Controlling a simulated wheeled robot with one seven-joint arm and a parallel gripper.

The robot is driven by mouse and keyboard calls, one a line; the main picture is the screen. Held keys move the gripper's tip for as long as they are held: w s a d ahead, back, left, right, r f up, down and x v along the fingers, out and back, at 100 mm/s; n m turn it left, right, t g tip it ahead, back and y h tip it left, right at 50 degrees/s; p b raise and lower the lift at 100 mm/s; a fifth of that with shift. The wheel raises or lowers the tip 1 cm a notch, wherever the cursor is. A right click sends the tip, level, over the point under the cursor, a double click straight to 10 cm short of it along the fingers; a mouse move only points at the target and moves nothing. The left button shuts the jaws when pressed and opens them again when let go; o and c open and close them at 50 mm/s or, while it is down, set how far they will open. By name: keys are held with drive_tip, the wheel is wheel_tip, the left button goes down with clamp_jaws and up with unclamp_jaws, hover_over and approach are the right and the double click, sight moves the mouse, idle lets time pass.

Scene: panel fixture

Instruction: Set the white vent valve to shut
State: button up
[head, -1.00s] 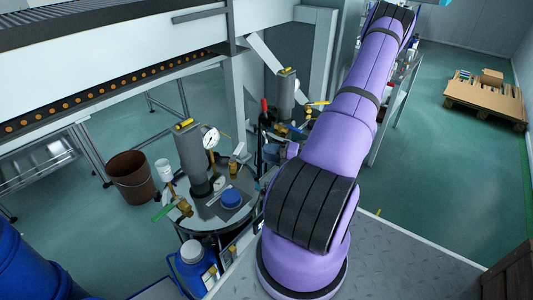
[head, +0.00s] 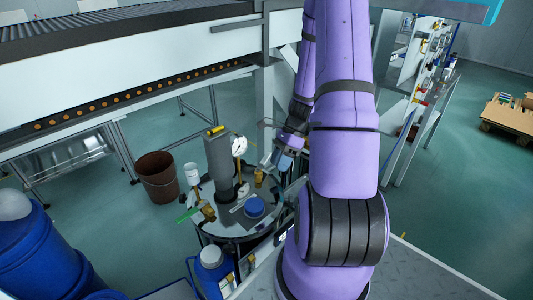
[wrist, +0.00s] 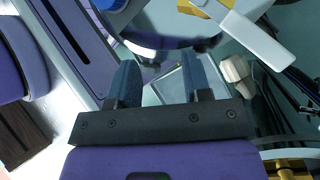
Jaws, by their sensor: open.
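A white lever handle (wrist: 258,40) on a brass valve body (wrist: 207,6) shows at the top right of the wrist view, running down and to the right. I take it for the vent valve's handle; no label is readable. My gripper (wrist: 158,68) is open and empty. Its two dark blue fingers are apart, below and left of the white handle and not touching it. In the head view my arm's end hangs near the right side of the round fixture table (head: 235,232), and the fingers are too small to make out there.
A grey cylinder (head: 218,165) with a gauge (head: 239,146), a blue cap (head: 254,207) and a green-handled valve (head: 188,215) stand on the round table. A brown bin (head: 157,178) and blue drums (head: 45,250) are at left. A conveyor (head: 150,75) runs behind.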

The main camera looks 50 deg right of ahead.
sight(266, 156)
drive_tip(key=w+d+r+n+h, duration=0.2)
drive_tip(key=w+r+n+h, duration=0.55)
drive_tip(key=n, duration=0.35)
drive_tip(key=f, duration=1)
drive_tip(key=shift+w+d, duration=0.15)
drive_tip(key=shift+w, duration=0.1)
drive_tip(key=shift+r, duration=0.1)
clamp_jaws()
